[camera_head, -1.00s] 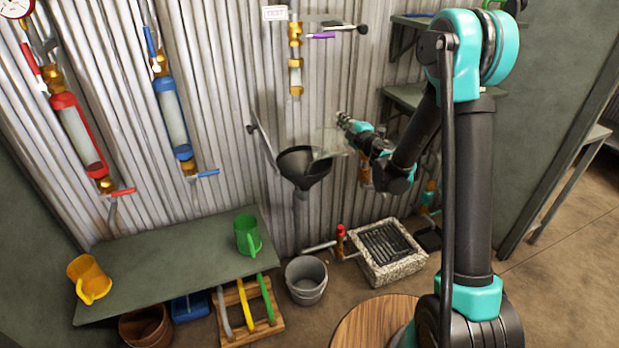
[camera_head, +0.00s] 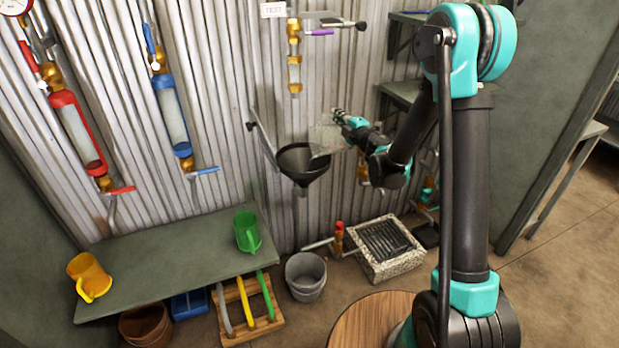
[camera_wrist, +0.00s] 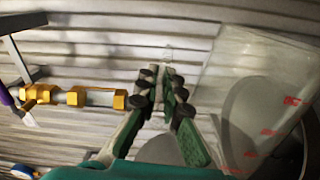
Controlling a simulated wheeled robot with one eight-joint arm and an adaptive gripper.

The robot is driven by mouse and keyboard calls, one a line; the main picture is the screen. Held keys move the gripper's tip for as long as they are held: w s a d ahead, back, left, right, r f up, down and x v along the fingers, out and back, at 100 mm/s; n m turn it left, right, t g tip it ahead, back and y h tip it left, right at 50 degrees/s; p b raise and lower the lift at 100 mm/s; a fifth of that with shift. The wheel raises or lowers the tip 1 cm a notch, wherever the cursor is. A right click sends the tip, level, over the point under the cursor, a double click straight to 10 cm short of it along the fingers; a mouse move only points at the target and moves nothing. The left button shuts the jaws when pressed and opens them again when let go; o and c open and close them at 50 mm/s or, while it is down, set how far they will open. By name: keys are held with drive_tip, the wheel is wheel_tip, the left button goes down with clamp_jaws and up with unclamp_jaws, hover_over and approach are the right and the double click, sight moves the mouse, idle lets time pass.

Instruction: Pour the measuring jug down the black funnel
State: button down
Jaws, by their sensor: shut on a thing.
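The clear measuring jug (camera_head: 326,137) is tilted above the right side of the black funnel (camera_head: 298,160), its lower edge overlapping the rim in the head view. In the wrist view the jug (camera_wrist: 262,82) is a see-through shape with red marks at the right. A dark round form shows through it, probably the funnel. My gripper (camera_head: 339,118) is at the jug's upper right; its fingers (camera_wrist: 167,88) are shut on the jug, seemingly at its handle, which is hard to make out. I cannot tell whether liquid is inside or running out.
A brass sight-glass pipe (camera_head: 295,60) with a purple lever hangs on the corrugated wall above the funnel. A green jug (camera_head: 247,232) and a yellow jug (camera_head: 89,277) stand on the bench (camera_head: 165,270). A grey bucket (camera_head: 306,275) and a stone drain (camera_head: 385,250) are below.

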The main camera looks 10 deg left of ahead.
drive_tip(key=shift+s+a+r+n, duration=0.3)
drive_tip(key=shift+s+a+n, duration=0.05)
drive_tip(key=shift+a+n, duration=0.1)
drive_tip(key=shift+s+a+r+n, duration=0.3)
drive_tip(key=shift+a+n, duration=0.05)
drive_tip(key=shift+a, duration=0.1)
idle(0.4)
drive_tip(key=shift+s+a+r, duration=0.1)
drive_tip(key=shift+s+a, duration=0.1)
drive_tip(key=shift+a, duration=0.05)
